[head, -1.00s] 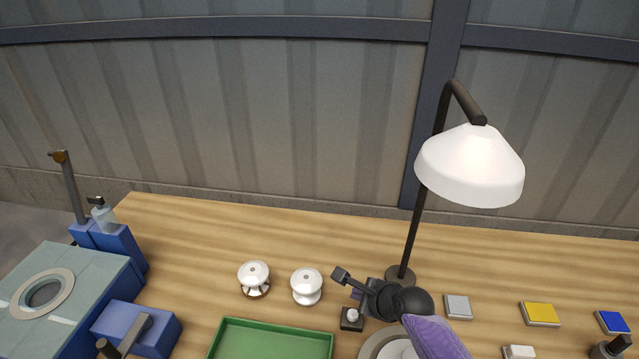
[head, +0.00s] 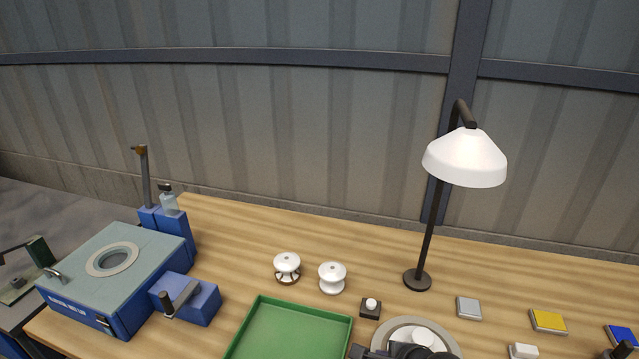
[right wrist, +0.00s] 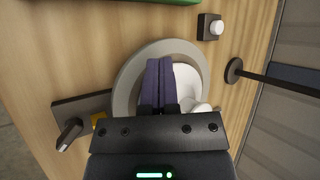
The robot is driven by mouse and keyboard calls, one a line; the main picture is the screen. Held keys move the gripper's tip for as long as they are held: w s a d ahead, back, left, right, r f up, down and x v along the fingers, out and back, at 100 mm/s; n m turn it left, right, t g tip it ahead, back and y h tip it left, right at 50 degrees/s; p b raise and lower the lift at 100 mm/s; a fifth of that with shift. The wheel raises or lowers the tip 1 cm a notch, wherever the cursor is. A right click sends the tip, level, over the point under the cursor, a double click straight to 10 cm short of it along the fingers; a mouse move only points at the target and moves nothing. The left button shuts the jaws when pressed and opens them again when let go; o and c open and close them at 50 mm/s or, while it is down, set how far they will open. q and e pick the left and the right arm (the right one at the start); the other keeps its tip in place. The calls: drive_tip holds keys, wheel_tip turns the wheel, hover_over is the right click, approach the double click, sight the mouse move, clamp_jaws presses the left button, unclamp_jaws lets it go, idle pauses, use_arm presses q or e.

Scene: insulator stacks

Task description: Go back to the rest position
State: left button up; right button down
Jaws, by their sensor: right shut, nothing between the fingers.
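In the right wrist view my right gripper (right wrist: 158,80) is shut and empty, its two purple fingers pressed together. It is over a round grey disc (right wrist: 128,92) that carries white insulator parts (right wrist: 187,80), partly hidden behind the fingers. In the head view the grey disc (head: 384,335) is at the bottom edge, with white parts (head: 424,336) on it and dark parts of my right arm in front. My left gripper is in neither view. Two white insulators stand apart on the table, one with a brown metal base (head: 287,264) and one plain white (head: 332,276).
A desk lamp (head: 466,160) stands behind the disc. A small black button box (head: 370,308) and a green tray (head: 300,326) are left of the disc. A blue machine (head: 125,275) fills the left end. Grey (head: 468,308) and yellow (head: 548,320) plates lie right.

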drive_tip(key=s+d+r+n+g+h, duration=0.1)
drive_tip(key=s+r+n+g+h, duration=0.15)
drive_tip(key=s+n, duration=0.85)
drive_tip(key=s+d+r+n+g+h, duration=0.15)
drive_tip(key=s+r+n, duration=0.25)
drive_tip(key=s+n, duration=0.7)
drive_tip(key=s+f+m+g+b, duration=0.15)
drive_tip(key=f+b, duration=0.25)
drive_tip(key=f, duration=0.9)
drive_tip(key=s+f+b, duration=0.2)
drive_tip(key=f+b, duration=0.2)
drive_tip(key=f, duration=0.9)
drive_tip(key=s+d+f+g+b, duration=0.1)
drive_tip(key=s+d+f+b, duration=0.2)
drive_tip(key=s+f+b, duration=0.4)
drive_tip(key=s+f, duration=0.6)
drive_tip(key=f, duration=0.5)
drive_tip(key=shift+s+f+b, duration=0.2)
drive_tip(key=shift+f+b, duration=0.1)
drive_tip(key=shift+f, duration=0.1)
drive_tip(key=shift+n, duration=0.25)
